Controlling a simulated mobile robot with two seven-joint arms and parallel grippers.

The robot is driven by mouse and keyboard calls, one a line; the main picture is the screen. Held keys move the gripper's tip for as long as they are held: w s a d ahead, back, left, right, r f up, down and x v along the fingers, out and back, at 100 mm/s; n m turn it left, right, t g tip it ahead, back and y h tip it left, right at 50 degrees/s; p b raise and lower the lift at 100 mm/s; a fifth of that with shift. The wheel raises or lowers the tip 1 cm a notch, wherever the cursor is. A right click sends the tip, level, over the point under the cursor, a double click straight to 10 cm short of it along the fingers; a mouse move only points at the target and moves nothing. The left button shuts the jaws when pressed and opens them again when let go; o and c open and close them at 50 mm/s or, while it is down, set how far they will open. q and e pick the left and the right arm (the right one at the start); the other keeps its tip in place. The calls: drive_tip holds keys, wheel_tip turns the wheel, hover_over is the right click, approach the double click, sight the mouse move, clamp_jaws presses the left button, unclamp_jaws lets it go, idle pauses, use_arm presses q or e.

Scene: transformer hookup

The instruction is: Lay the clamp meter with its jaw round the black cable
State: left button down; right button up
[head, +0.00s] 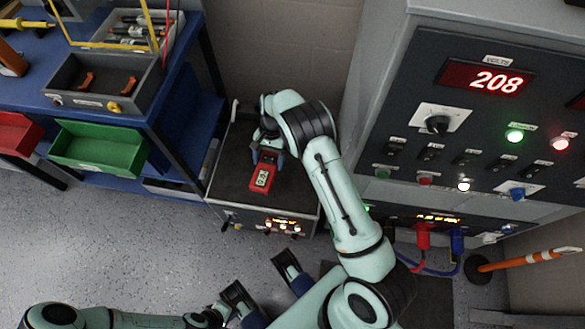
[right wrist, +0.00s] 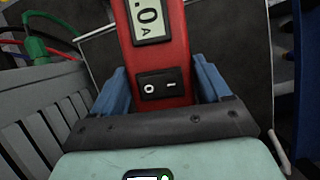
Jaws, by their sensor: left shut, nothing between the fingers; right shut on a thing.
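The red clamp meter (head: 261,180) is in my right gripper (head: 268,157), above the dark top of a low grey unit (head: 228,185). The right gripper's blue fingers are shut on the meter's sides. In the right wrist view the meter (right wrist: 183,60) shows its display, partly cut off, and a black rocker switch; its jaw is not in view. A thin black cable (right wrist: 62,24) curves at the top left of that view, near a green plug or lead (right wrist: 36,48). My left gripper (head: 264,287) is empty and low over the floor, far from the meter.
A control panel (head: 465,135) reading 208 stands at right, with red and blue plugs (head: 423,238) below. A blue workbench (head: 180,95) with a grey tray and a green bin (head: 98,150) is at left. An orange-striped post (head: 530,258) is lower right. Floor at lower left is clear.

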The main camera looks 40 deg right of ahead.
sight(290, 183)
drive_tip(key=s+d+f+m+t, duration=0.1)
drive_tip(key=d+f+m, duration=0.1)
drive_tip(key=s+d+f+m, duration=0.2)
drive_tip(key=f, duration=0.1)
drive_tip(key=s+d+f+m+t, duration=0.1)
drive_tip(key=d+f+m, duration=0.1)
drive_tip(key=f, duration=0.1)
drive_tip(key=shift+s+d+m+t+y, duration=0.2)
drive_tip(key=shift+s+m+t+y, duration=0.1)
drive_tip(key=shift+s+m+y, duration=0.1)
use_arm(q)
drive_tip(key=shift+w+f, duration=0.1)
drive_tip(key=shift+f, duration=0.1)
use_arm(e)
drive_tip(key=shift+r, duration=0.1)
